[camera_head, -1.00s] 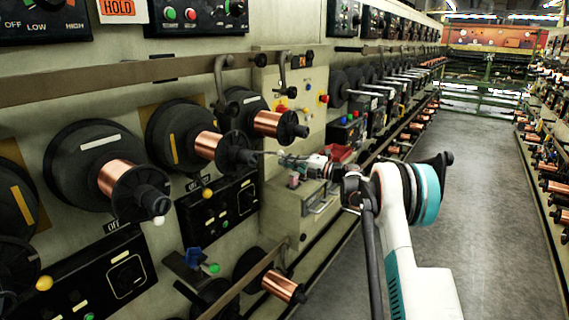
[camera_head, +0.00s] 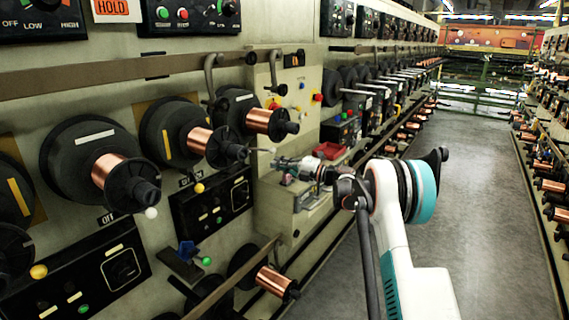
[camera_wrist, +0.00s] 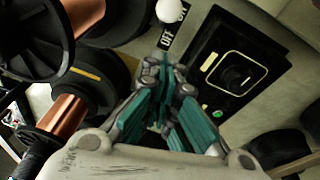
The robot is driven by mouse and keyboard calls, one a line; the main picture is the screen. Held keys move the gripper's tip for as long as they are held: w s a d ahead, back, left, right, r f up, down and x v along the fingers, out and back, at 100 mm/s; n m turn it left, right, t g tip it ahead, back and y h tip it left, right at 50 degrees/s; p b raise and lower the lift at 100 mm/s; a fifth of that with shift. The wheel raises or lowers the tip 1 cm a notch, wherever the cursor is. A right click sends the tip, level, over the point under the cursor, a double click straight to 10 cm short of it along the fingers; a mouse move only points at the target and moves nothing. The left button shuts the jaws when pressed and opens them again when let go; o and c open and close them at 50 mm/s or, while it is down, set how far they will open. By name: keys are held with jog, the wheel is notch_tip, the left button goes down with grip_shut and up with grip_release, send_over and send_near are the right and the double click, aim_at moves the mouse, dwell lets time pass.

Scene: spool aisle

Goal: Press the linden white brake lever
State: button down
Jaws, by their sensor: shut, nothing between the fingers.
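The white ball of the brake lever (camera_head: 151,212) sits low in front of the nearest full copper spool, close to an OFF label. In the wrist view the white ball (camera_wrist: 170,11) is at the top edge, beyond the fingertips and apart from them. Its stem is mostly hidden. My gripper (camera_head: 278,161) is to the right of the ball in the head view, in front of the panel. In the wrist view my gripper (camera_wrist: 164,75) has its teal fingers together at the tips, with nothing between them.
Copper spools (camera_head: 208,140) on black flanges stick out from the wall. A black switch panel (camera_wrist: 238,75) lies right of the fingertips. The aisle floor (camera_head: 480,200) is clear.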

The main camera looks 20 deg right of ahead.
jog(key=w+d+p+v, duration=0.1)
jog(key=p+v, duration=0.2)
jog(key=v, duration=0.6)
jog(key=shift+d, duration=0.5)
